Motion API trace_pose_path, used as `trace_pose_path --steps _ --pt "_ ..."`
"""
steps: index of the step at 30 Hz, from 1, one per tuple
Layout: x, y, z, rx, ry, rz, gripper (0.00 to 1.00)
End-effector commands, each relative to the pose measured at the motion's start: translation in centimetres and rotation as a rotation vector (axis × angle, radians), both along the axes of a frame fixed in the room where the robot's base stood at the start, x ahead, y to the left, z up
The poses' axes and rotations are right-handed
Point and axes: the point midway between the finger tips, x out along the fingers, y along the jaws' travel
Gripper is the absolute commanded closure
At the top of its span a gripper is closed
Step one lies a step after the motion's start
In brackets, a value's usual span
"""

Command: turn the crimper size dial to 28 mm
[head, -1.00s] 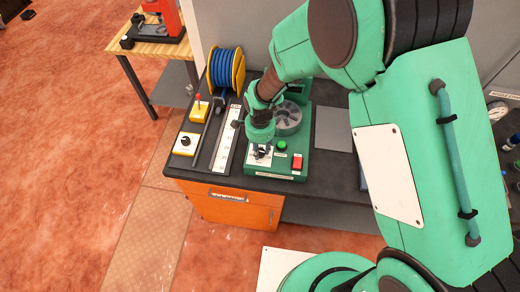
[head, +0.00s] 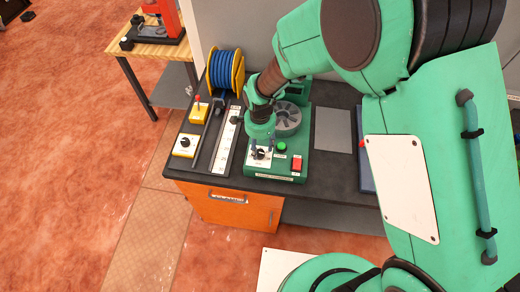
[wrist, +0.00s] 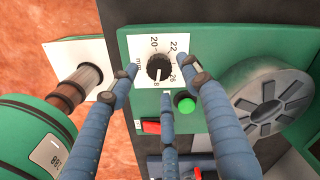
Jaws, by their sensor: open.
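The crimper size dial (wrist: 158,67) is a black knob on a white plate on the green crimper (head: 290,165). The dial also shows in the head view (head: 260,155). My gripper (wrist: 160,80) is open, its blue fingers spread around the dial and apart from it. In the head view, my gripper (head: 262,147) is just above the dial plate.
A green button (wrist: 186,105) and a red switch (head: 297,163) sit beside the dial. A grey slotted wheel (wrist: 268,100) stands close by. A ruler strip (head: 226,145), yellow control boxes (head: 185,145) and a blue hose reel (head: 225,72) lie left on the dark bench.

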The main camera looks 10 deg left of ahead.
Motion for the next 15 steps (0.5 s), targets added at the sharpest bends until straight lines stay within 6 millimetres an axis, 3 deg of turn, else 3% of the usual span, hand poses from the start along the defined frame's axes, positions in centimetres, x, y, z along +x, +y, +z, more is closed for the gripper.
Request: trace_pose_path --steps 15 --pt "0.1 0.1 7.9 0.002 -0.004 0.0 0.52"
